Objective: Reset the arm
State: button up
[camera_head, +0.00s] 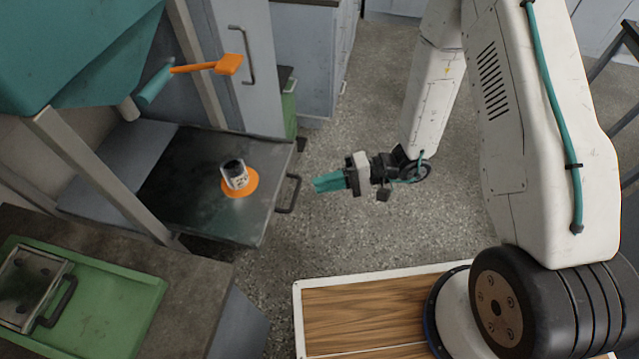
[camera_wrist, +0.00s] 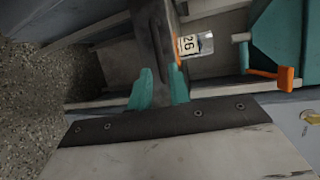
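My gripper (camera_head: 330,182) has teal fingers and hangs above the grey floor, to the right of the pulled-out dark drawer and clear of its handle. In the wrist view my gripper (camera_wrist: 160,88) shows its two fingers apart with nothing between them. A small jar (camera_head: 235,175) with dark contents stands on an orange disc (camera_head: 248,187) on the dark drawer tray (camera_head: 195,215). In the wrist view the jar (camera_wrist: 197,43) shows a label reading 26. My arm is bent, with its wrist out in front of the column.
A teal hopper (camera_head: 75,50) with an orange lever (camera_head: 215,66) hangs above the drawer. The drawer handle (camera_head: 288,194) sticks out towards my gripper. A counter with a green tray (camera_head: 95,310) is at lower left. Cabinets (camera_head: 305,55) stand behind. Open floor lies around the gripper.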

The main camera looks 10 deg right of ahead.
dwell(0.4)
jog(key=s+d+r+t+h, duration=0.1)
jog(key=s+d+r+h, duration=0.4)
jog(key=r, duration=0.6)
jog(key=s+d+r+h, duration=0.5)
jog(key=d+r, duration=0.3)
jog(key=r, duration=0.3)
jog(key=s+d+r+t+h, duration=0.1)
jog(key=s+d+r+h, duration=0.5)
jog(key=r, duration=0.5)
jog(key=shift+s+d+r+t, duration=0.15)
jog(key=shift+d+r+t, duration=0.15)
jog(key=shift+d, duration=0.25)
